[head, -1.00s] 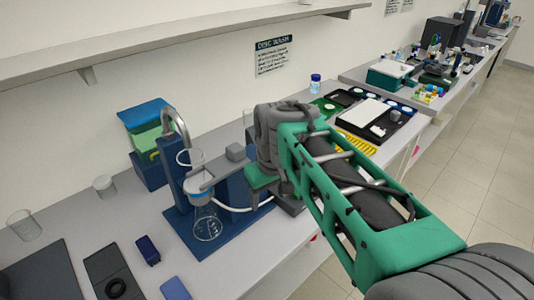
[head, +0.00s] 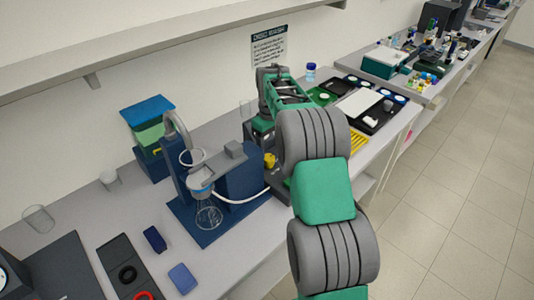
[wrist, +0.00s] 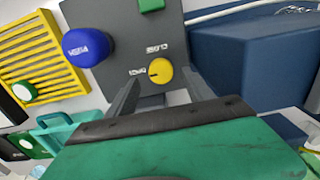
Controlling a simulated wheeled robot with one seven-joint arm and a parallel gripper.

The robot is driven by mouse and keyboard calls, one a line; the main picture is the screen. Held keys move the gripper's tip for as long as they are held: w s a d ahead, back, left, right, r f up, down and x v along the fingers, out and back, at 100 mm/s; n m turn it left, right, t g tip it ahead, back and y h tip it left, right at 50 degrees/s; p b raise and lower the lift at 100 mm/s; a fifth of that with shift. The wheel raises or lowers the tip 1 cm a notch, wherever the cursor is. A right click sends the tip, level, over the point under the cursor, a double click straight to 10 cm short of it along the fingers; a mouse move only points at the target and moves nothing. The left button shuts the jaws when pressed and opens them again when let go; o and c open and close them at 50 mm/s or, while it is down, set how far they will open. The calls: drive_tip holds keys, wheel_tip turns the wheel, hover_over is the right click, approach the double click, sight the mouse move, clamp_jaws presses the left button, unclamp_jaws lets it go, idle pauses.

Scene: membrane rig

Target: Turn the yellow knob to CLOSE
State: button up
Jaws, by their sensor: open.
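The yellow knob (wrist: 159,73) sits on a dark grey panel (wrist: 115,80) in the wrist view. It has a dark pointer mark on its left side, toward one of two small white labels that I cannot read surely. The knob also shows in the head view (head: 270,160), beside the blue box. My gripper (wrist: 157,82) is open, with one finger on either side of the knob in the wrist view. I cannot tell whether the fingers touch it or how far off they are. In the head view my arm hides part of the panel.
A blue knob (wrist: 88,47) and a green part (wrist: 150,4) are on the same panel. A blue box (wrist: 250,60) stands close on the right, with a white hose above it. A yellow slotted rack (wrist: 40,60) lies left. The glass flask (head: 208,214) stands on the blue base.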

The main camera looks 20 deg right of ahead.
sight(269, 157)
drive_tip(key=shift+a+f+p, duration=0.1)
drive_tip(key=shift+f+p, duration=0.25)
drive_tip(key=shift+f, duration=1.75)
clamp_jaws()
